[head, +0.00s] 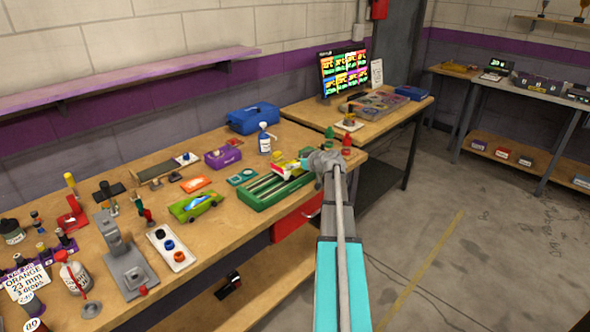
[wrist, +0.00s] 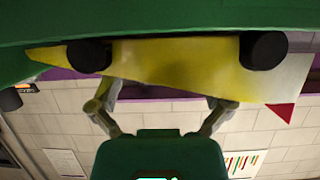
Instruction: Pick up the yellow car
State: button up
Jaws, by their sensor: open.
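The yellow car fills the upper part of the wrist view (wrist: 175,62). It is a pale yellow wedge with dark wheels and a red tip at the right end. In the head view a small yellow shape, seemingly this car (head: 284,170), sits by the green grooved track block (head: 262,191), just left of my gripper (head: 322,162). In the wrist view my gripper (wrist: 165,95) is open, its two fingers apart and their tips close to or behind the car's lower edge. Whether they touch it I cannot tell. My gripper partly hides that spot in the head view.
A lime-green car (head: 196,205) and an orange car (head: 195,184) stand left of the track. A white bottle (head: 265,142) and a blue toolbox (head: 254,117) are behind it. A red bottle (head: 346,146) stands right of my gripper. The bench's left side is crowded.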

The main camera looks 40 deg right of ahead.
jog(key=c, duration=1.2)
jog(key=shift+r, duration=0.15)
jog(key=shift+c, duration=0.2)
notch_tip(320, 180, up, 3)
jog(key=p, duration=0.2)
jog(key=shift+f+p, duration=0.2)
jog(key=shift+p, duration=0.2)
jog(key=s+a+r+p, duration=0.1)
jog(key=s+r+p, duration=0.9)
jog(key=s, duration=0.4)
